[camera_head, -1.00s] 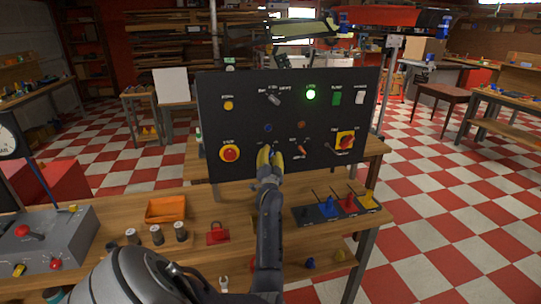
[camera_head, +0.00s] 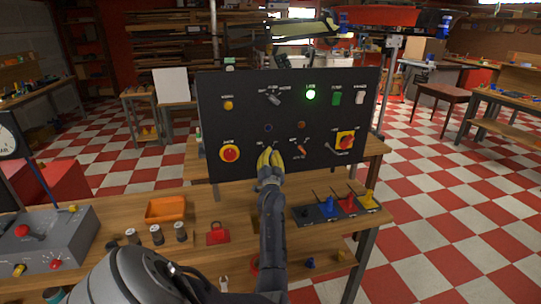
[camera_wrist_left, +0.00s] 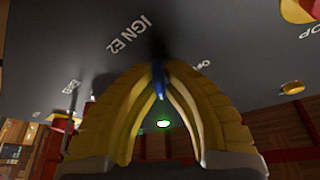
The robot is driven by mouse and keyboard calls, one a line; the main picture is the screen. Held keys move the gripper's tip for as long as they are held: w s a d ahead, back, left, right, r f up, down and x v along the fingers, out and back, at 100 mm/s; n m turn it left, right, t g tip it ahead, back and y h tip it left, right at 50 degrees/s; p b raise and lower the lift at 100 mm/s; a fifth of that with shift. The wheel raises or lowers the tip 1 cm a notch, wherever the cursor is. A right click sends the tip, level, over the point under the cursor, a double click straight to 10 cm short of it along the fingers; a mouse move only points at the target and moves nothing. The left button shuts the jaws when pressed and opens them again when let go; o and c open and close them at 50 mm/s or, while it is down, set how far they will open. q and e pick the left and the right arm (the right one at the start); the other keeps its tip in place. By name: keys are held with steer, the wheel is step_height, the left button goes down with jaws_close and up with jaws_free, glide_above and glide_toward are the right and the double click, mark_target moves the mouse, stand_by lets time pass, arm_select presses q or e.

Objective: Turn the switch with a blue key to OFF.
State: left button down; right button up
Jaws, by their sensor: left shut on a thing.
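A black control panel (camera_head: 225,110) stands upright on the wooden bench. My left gripper (camera_head: 271,153) is at the panel's lower middle, its yellow fingers pointing at the face. In the left wrist view the fingertips (camera_wrist_left: 158,72) are shut on a small blue key (camera_wrist_left: 158,80), close under the white label IGN E2. An OFF label shows just right of the fingertips. The fingers hide most of the switch, so its exact angle cannot be told. The blue key is hidden in the head view. My right gripper is not in view.
On the panel, a switch with an orange-red handle (camera_head: 302,149) is close right of my gripper. A red-yellow knob (camera_head: 345,140) and a round red-yellow button (camera_head: 229,153) are further out. An orange bin (camera_head: 166,209) and a tray of coloured pieces (camera_head: 304,216) stand on the bench.

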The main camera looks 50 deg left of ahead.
arm_select(q)
steer(key=n+y, duration=0.1)
steer(key=n, duration=0.1)
steer(key=n+g, duration=0.1)
steer(key=n, duration=0.2)
steer(key=shift+g+y, duration=0.3)
steer(key=shift+y, duration=0.1)
steer(key=n+g, duration=0.1)
steer(key=n, duration=0.1)
steer(key=n+g+y, duration=0.1)
steer(key=n, duration=0.2)
steer(key=shift+g+y, duration=0.3)
steer(key=shift+g, duration=0.1)
steer(key=n+g, duration=0.1)
steer(key=n, duration=0.1)
steer(key=n+g, duration=0.1)
steer(key=n, duration=0.2)
steer(key=shift+n+g+y, duration=0.3)
steer(key=shift+y, duration=0.1)
steer(key=shift+s+n+g, duration=0.15)
steer(key=shift+n+g, duration=1.05)
steer(key=shift+n, duration=1.6)
steer(key=c, duration=1.5)
jaws_free()
steer(key=shift+a, duration=0.1)
